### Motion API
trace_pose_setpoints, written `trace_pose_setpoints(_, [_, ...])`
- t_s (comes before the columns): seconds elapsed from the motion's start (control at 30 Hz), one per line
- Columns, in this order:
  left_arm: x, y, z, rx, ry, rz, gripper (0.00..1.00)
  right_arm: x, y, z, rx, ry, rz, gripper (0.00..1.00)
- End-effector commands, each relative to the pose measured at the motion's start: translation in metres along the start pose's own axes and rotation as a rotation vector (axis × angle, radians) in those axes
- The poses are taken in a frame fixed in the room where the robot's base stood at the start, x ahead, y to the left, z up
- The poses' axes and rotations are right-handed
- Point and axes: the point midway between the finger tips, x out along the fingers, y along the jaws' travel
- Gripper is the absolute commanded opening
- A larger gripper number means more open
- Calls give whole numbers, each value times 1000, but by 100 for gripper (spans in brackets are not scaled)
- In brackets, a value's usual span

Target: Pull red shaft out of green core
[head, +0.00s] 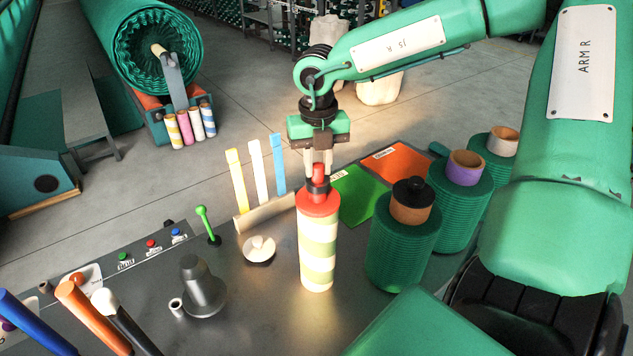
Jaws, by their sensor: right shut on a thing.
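The green core (318,245) is an upright cylinder with cream and pale green bands, standing on the grey table. The red shaft (319,184) rises from its red top, with a black collar around the shaft there. My right gripper (319,168) points straight down above the core, its fingers shut on the upper end of the red shaft. The shaft's lower part is hidden, so I cannot tell how deep it sits. My left gripper is not in view.
Green rolls (401,246) with coloured cores stand close on the right. A green mat (358,193) and an orange mat (402,160) lie behind. Coloured strips (257,170) stand in a holder at left. A green lever (206,222), a grey cone (202,287) and handles (85,310) are farther left.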

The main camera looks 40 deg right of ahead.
Motion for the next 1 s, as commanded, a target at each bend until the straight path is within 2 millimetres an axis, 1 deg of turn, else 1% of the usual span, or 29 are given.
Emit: trace_pose_setpoints(1.0, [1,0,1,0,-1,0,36,-15,0,0,0,-2,1,0])
